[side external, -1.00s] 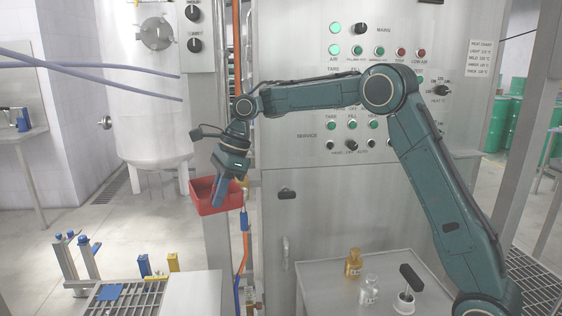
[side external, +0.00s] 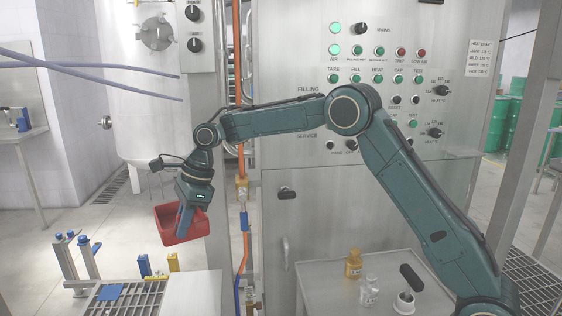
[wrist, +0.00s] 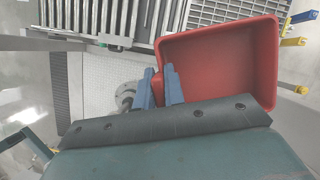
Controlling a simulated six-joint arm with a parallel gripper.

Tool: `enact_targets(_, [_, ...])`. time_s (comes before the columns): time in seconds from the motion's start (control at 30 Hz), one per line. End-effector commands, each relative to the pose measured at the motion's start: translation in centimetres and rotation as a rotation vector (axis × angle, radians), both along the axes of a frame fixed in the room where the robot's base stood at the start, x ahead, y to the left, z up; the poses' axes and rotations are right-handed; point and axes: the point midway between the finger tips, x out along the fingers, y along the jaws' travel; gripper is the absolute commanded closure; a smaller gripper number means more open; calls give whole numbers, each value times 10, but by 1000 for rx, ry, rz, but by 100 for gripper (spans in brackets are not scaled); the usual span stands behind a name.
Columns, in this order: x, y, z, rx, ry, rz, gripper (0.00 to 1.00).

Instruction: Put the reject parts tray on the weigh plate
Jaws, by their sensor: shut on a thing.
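The red reject parts tray (side external: 168,222) hangs in the air from my gripper (side external: 184,230), slightly tilted in the side view. In the wrist view the tray (wrist: 222,62) is empty, and the blue fingers of my gripper (wrist: 159,88) are shut on its near left wall, one finger on each side. A plain metal plate (side external: 195,292) lies at the lower left of the side view, beside a grating, below and apart from the tray. I cannot tell for sure that it is the weigh plate.
Blue-topped posts (side external: 75,255) and small blue and yellow uprights (side external: 173,262) stand around the grating (side external: 130,298). An orange hose (side external: 241,150) runs down just right of the tray. Bottles (side external: 354,263) stand on the right-hand table (side external: 320,285).

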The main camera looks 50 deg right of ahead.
Motion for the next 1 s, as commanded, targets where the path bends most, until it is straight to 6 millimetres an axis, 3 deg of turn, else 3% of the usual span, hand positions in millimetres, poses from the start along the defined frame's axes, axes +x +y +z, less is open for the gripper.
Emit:
enact_targets(0.47, [0, 0, -17, 1, -1, 0, 100])
enact_targets(0.67, [0, 0, -46, 0, 0, -1, 100])
enact_targets(1.0, [-1, 0, -110, 0, 0, 0, 100])
